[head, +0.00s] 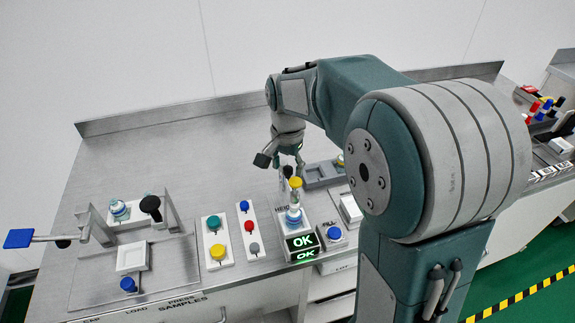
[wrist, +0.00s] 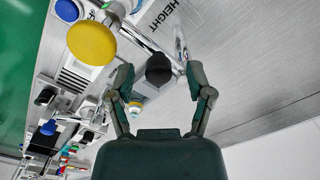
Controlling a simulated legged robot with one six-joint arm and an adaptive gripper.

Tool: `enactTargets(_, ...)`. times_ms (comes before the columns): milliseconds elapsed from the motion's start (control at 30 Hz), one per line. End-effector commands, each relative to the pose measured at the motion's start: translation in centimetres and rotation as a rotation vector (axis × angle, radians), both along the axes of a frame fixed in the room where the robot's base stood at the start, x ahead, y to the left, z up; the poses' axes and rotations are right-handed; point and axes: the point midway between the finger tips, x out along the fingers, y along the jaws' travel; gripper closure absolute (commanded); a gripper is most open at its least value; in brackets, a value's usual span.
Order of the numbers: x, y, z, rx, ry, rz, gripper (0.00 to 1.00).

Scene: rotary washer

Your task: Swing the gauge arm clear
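The height gauge station stands at the middle right of the bench, with a yellow disc (head: 295,183) above a blue-and-white part (head: 293,218) and a lit green OK display (head: 302,242). In the wrist view the yellow disc (wrist: 91,43) is large at upper left. A thin grey arm runs from near it toward a black knob (wrist: 159,69). My gripper (wrist: 160,78) is open, with the black knob between its fingers in the picture and gaps on both sides. In the head view my gripper (head: 280,160) is just above the gauge, partly hidden by its own links.
Left of the gauge are panels with coloured buttons (head: 218,253) and a press fixture (head: 150,208) with a blue-ended lever (head: 20,238). A grey tray (head: 322,173) lies close behind on the right. The back left of the bench is clear.

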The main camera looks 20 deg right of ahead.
Motion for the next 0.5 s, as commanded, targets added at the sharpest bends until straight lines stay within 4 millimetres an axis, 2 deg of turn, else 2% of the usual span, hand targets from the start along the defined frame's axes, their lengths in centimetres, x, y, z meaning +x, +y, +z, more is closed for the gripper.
enactTargets(33,0.00,0.00,0.02,0.000,0.000,0.000,0.50)
enactTargets(133,0.00,0.00,0.04,0.000,0.000,0.000,0.95)
enactTargets(167,0.01,0.01,0.04,0.000,0.000,0.000,1.00)
enactTargets(500,0.04,-0.04,0.02,0.001,-0.001,0.015,1.00)
